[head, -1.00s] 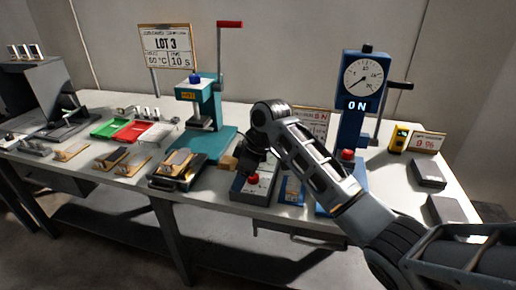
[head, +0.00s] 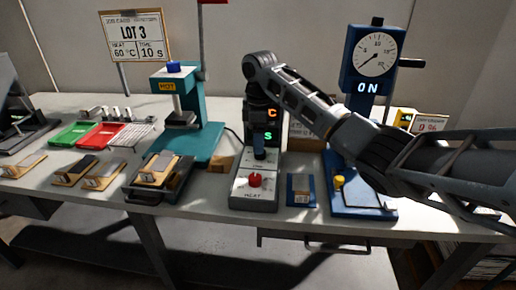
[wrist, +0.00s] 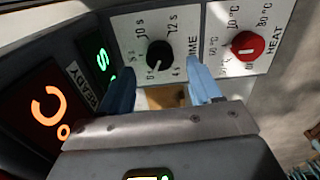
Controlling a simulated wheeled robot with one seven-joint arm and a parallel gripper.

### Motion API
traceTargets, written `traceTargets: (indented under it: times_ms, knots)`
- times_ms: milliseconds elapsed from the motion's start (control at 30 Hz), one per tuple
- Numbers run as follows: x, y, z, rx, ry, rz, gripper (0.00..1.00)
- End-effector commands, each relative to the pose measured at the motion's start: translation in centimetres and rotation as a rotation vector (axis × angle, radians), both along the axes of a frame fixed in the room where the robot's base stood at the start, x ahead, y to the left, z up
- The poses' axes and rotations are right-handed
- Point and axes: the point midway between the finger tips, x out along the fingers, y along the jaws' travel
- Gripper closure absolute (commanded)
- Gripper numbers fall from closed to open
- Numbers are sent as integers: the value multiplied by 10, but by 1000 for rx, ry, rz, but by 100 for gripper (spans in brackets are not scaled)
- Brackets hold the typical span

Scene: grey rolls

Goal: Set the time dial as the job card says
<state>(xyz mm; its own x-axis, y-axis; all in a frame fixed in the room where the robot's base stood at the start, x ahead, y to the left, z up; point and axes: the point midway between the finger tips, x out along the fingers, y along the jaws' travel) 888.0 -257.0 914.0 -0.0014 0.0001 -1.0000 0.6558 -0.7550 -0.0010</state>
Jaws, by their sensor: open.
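The time dial (wrist: 159,55) is a black knob on a white panel marked TIME, with 10 s and 12 s along its top. Its white pointer mark seems to face the lower left, near the 6; it is too small to be sure. My gripper (wrist: 160,88) is open, its blue fingers below and to either side of the dial in the wrist view, with nothing between them. The job card (head: 136,37) reads LOT 3, heat 60 °C, time 10 s.
The red heat knob (wrist: 247,44) is beside the time dial. Lit orange C and green S displays stand behind my gripper. A teal press (head: 201,145) is left, a blue press with gauge (head: 374,55) right.

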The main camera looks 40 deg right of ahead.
Motion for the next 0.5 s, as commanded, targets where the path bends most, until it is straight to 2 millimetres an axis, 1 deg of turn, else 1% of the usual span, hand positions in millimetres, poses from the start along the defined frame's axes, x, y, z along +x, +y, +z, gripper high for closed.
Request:
traceTargets:
  times_ms: [33,200,333,500]
  knots:
    - [-1,0,-9,1,3,-1,37]
    - [-1,-1,-27,-1,1,-2,37]
    - [0,0,-34,-1,1,-1,37]
    - [0,0,-35,-1,-1,-1,37]
